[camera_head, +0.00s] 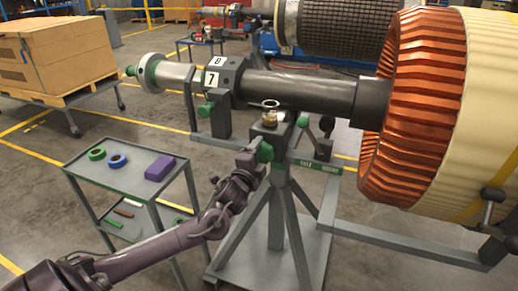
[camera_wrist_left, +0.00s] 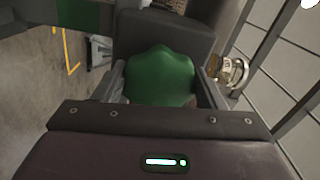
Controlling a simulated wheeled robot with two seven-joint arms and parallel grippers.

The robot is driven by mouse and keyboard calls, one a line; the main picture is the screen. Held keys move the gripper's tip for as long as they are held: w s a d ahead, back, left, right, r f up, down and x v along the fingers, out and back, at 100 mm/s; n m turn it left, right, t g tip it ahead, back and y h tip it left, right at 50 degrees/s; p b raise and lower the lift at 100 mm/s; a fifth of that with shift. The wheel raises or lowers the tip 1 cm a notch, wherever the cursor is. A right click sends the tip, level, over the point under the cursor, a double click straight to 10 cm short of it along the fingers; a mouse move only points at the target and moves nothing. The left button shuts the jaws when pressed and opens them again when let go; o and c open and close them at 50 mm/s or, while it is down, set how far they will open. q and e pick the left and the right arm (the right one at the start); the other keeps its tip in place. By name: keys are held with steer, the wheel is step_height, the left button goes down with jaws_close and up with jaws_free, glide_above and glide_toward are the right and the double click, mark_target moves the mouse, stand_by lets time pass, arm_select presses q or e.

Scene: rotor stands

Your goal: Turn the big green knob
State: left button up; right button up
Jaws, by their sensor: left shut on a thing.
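The big green knob (camera_head: 265,152) sits on the side of the rotor stand's head, below the dark shaft. My left gripper (camera_head: 257,158) reaches it from the lower left and is shut on it. In the left wrist view the green knob (camera_wrist_left: 160,77) fills the space between the two fingers of my left gripper (camera_wrist_left: 163,93), one on each side. The knob's far side is against a dark grey block (camera_wrist_left: 165,28). My right gripper is in neither view.
A brass fitting with a ring (camera_head: 270,115) tops the stand (camera_head: 278,205). The copper-and-cream rotor (camera_head: 415,110) is at the right. A grey cart (camera_head: 125,180) with tape rolls and a purple box (camera_head: 160,168) stands at the left. A crate (camera_head: 55,50) is behind.

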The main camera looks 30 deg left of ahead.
arm_select(q)
steer(key=shift+n+p, duration=0.5)
steer(key=shift+n, duration=0.9)
steer(key=n+p, duration=0.3)
steer(key=n, duration=0.2)
steer(key=shift+d+f, duration=0.1)
steer(key=shift+f, duration=0.05)
steer(key=n+p, duration=0.1)
steer(key=n, duration=0.2)
steer(key=n+p, duration=0.1)
steer(key=n, duration=0.2)
steer(key=shift+d+f, duration=0.15)
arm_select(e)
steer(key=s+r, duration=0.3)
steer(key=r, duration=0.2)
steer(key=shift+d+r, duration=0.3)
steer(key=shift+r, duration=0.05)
arm_select(q)
steer(key=o, duration=1)
steer(key=v, duration=0.7)
steer(key=shift+s, duration=0.35)
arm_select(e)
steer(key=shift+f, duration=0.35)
